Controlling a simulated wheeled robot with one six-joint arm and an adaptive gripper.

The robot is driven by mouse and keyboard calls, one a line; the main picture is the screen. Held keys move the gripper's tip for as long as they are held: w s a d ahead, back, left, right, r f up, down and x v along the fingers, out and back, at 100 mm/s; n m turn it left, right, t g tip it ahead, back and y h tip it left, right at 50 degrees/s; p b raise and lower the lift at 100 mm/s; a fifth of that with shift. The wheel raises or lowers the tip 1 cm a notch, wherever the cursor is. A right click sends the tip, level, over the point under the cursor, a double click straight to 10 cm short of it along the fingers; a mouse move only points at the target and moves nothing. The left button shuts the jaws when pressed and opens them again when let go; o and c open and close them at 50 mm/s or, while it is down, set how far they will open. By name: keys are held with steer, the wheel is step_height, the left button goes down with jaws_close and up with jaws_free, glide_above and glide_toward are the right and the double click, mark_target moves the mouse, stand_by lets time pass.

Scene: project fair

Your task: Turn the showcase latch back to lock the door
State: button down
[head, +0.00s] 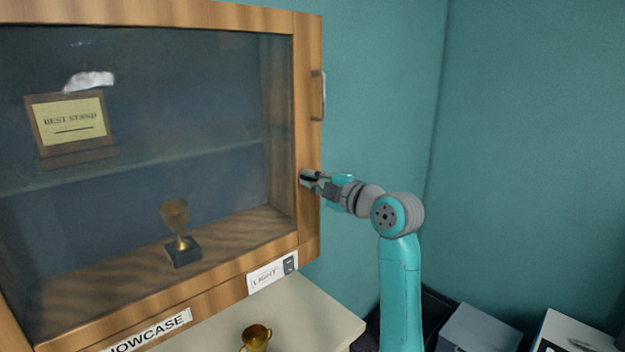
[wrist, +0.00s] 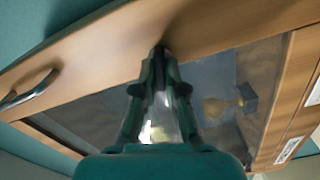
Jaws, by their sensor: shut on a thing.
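The showcase (head: 309,215) has a wood-framed glass door, which looks shut in the head view. My gripper (head: 308,178) is at the right stile of the door frame, below the handle (head: 318,95). It is shut on the latch, a small dark piece at the frame (head: 303,178) that the fingers mostly hide. In the wrist view my gripper (wrist: 160,60) points at the wooden frame (wrist: 205,25), with its fingertips close together at the latch. The latch's angle cannot be told. The handle shows at the left of the wrist view (wrist: 30,92).
Behind the glass stand a small gold trophy (head: 176,220) and a framed sign (head: 70,122). Another gold cup (head: 256,338) stands on the pale counter (head: 325,315) below. Boxes (head: 478,330) sit on the floor at the lower right. A teal wall is behind my arm.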

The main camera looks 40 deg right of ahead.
steer(key=shift+w+r+n, duration=0.1)
steer(key=shift+n, duration=1.8)
steer(key=c, duration=1.2)
jaws_free()
steer(key=shift+c, duration=0.2)
steer(key=shift+w, duration=0.1)
steer(key=shift+f, duration=0.2)
steer(key=s, duration=1.2)
steer(key=shift+d, duration=0.15)
